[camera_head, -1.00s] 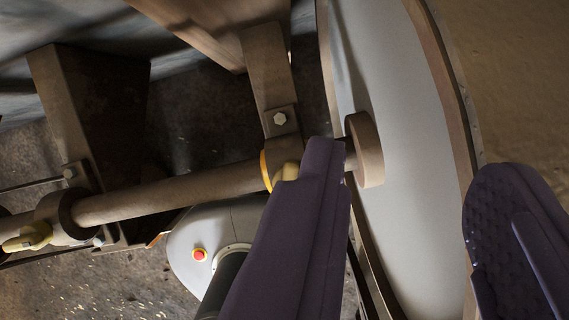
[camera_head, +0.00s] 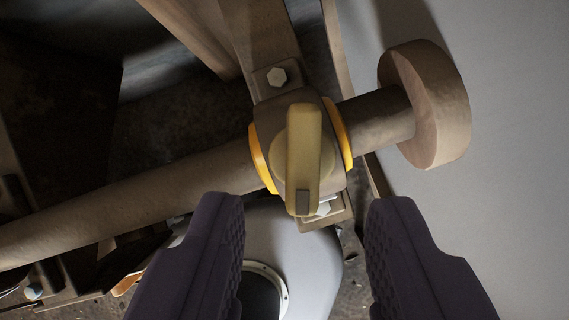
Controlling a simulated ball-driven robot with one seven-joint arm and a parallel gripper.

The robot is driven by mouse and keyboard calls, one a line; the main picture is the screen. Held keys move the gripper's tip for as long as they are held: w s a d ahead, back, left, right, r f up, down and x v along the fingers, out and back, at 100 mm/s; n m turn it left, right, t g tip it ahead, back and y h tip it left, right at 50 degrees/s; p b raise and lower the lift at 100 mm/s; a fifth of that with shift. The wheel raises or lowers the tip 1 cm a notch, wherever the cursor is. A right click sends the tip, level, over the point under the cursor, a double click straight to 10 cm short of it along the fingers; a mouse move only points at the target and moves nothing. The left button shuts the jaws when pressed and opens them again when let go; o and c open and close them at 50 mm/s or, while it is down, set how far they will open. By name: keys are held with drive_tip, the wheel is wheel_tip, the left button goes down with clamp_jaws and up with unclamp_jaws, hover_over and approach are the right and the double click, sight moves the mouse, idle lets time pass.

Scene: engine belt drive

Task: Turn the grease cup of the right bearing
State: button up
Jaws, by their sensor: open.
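The grease cup (camera_head: 303,150) is a brass-coloured cap with a long raised grip bar, sitting on a bearing block (camera_head: 265,120) with a yellow ring at each side. The bar points roughly up and down in the picture. My gripper (camera_head: 305,225) is open, with one dark purple finger to the lower left of the cup and the other to its lower right. The cup's lower end lies between and just above the fingertips in the picture. Neither finger appears to touch it.
A shaft (camera_head: 140,207) runs through the bearing to a round hub (camera_head: 430,105) against a large pale wheel (camera_head: 510,190) on the right. Hex bolts (camera_head: 277,77) fix the bearing to its bracket. Dark framework stands at the left. My grey base shows below.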

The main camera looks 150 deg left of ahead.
sight(302, 163)
drive_tip(key=b+x, duration=0.1)
drive_tip(key=x, duration=0.4)
drive_tip(key=shift+r, duration=0.1)
clamp_jaws()
